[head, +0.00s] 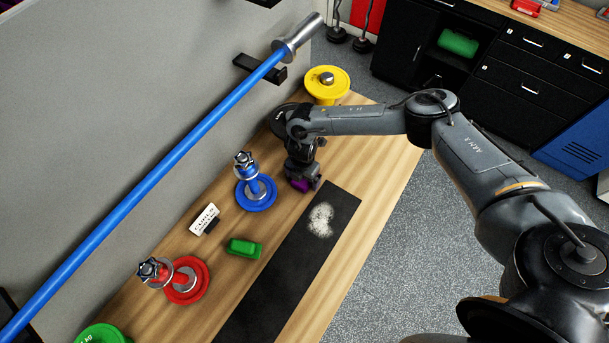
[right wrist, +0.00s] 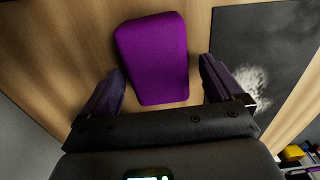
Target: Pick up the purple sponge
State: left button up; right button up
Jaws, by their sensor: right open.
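The purple sponge (right wrist: 153,55) lies on the wooden table, between and just ahead of the two open fingers in the right wrist view. In the head view only a small part of the sponge (head: 300,185) shows under my right gripper (head: 303,178). My right gripper (right wrist: 163,92) is open, with a finger to each side of the sponge's near end and nothing held. I cannot tell the exact height of the fingers above the table. My left gripper is not in view.
A black mat (head: 270,290) with white powder (head: 320,220) lies right of the sponge. A blue plate stand (head: 256,194), a green block (head: 244,247), a white sign (head: 205,218), a red plate stand (head: 187,281) and a yellow plate (head: 326,84) stand around. A blue bar (head: 150,183) runs along the wall.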

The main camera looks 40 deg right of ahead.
jog(key=shift+f, duration=0.15)
jog(key=c, duration=1)
jog(key=shift+r, duration=0.2)
jog(key=shift+r+b, duration=0.3)
jog(key=shift+r, duration=0.25)
notch_tip(320, 180, up, 3)
jog(key=shift+w+f+b, duration=0.1)
jog(key=shift+f+b, duration=0.1)
jog(key=shift+b, duration=0.3)
jog(key=s+d+r, duration=0.2)
jog(key=d, duration=0.1)
jog(key=s+d+r+b, duration=0.1)
jog(key=s+d+r, duration=0.1)
jog(key=d, duration=0.1)
jog(key=s+d+r+b, duration=0.1)
jog(key=s+d+r, duration=0.2)
jog(key=shift+d, duration=0.15)
